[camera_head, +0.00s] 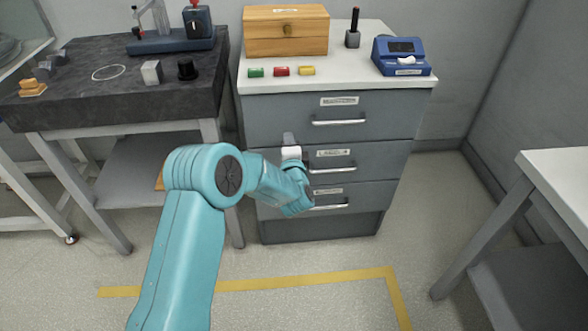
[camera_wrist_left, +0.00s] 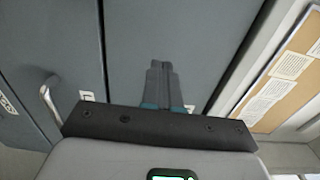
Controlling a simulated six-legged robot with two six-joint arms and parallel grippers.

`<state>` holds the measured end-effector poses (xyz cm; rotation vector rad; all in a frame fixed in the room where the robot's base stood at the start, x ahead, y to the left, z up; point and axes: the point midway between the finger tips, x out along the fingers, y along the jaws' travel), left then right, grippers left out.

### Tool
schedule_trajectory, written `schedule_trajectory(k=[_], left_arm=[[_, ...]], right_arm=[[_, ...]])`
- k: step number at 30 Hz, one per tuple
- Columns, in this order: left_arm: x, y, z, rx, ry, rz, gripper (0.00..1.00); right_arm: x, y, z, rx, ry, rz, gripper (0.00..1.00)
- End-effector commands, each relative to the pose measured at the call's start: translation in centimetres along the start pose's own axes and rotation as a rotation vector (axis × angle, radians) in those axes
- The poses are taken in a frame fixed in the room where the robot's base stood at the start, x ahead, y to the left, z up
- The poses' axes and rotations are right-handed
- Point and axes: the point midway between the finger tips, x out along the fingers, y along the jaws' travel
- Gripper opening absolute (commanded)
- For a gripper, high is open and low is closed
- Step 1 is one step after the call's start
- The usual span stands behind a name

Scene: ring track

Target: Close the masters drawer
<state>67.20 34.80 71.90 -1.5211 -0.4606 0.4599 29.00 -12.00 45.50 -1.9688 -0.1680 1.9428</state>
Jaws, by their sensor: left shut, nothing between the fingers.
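The grey drawer cabinet (camera_head: 270,161) has three stacked drawers with silver bar handles and white labels. The label text is too small to read surely, so I cannot tell which is the masters drawer. The top drawer (camera_head: 280,118), middle drawer (camera_head: 375,152) and bottom drawer (camera_head: 365,196) look flush or nearly so. My left gripper (camera_head: 288,138) is shut and empty in front of the drawer fronts, left of the handles. In the left wrist view its fingers (camera_wrist_left: 159,84) point at grey panels; contact cannot be told. A handle (camera_wrist_left: 50,102) shows at left. My right gripper is out of view.
On the cabinet stand a wooden box (camera_head: 286,38), a blue device (camera_head: 400,56), a stamp (camera_head: 353,32) and small coloured blocks (camera_head: 281,71). A dark bench (camera_head: 110,95) stands left, a white table (camera_head: 560,180) right. Yellow tape (camera_head: 300,280) marks the open floor.

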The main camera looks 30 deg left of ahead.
Motion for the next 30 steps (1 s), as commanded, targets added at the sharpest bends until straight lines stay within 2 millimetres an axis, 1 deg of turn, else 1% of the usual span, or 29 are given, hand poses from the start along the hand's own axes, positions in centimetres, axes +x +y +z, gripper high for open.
schedule_trajectory(k=[1,5,12,15,20,25,26,28,29,30], left_arm=[[-0.9,0.0,-0.1,0.001,0.003,0.004,0.0],[-2.9,0.0,-0.1,0.002,0.004,0.005,0.0],[-7.2,0.0,-0.1,0.002,0.004,0.005,0.0],[-8.6,0.1,-0.1,0.001,0.004,0.004,0.0],[-9.7,0.1,0.0,0.001,0.001,0.003,0.0],[-9.8,0.3,0.2,0.002,-0.005,0.005,0.0],[-9.7,0.7,0.6,0.006,-0.012,0.011,0.0],[-10.1,2.7,1.6,0.032,-0.019,0.052,0.0],[-10.7,4.2,1.9,0.051,0.0,0.088,0.0],[-11.8,6.4,1.7,0.059,0.044,0.157,0.0]], right_arm=[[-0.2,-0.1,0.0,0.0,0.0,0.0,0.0],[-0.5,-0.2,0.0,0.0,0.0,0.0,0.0],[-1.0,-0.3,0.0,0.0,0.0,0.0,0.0],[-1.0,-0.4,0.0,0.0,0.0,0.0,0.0],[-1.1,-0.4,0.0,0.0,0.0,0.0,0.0],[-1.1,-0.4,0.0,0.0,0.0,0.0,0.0],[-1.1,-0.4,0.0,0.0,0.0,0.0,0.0],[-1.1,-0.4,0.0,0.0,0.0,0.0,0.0],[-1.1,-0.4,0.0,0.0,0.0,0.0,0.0],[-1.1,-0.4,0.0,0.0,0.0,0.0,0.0]])
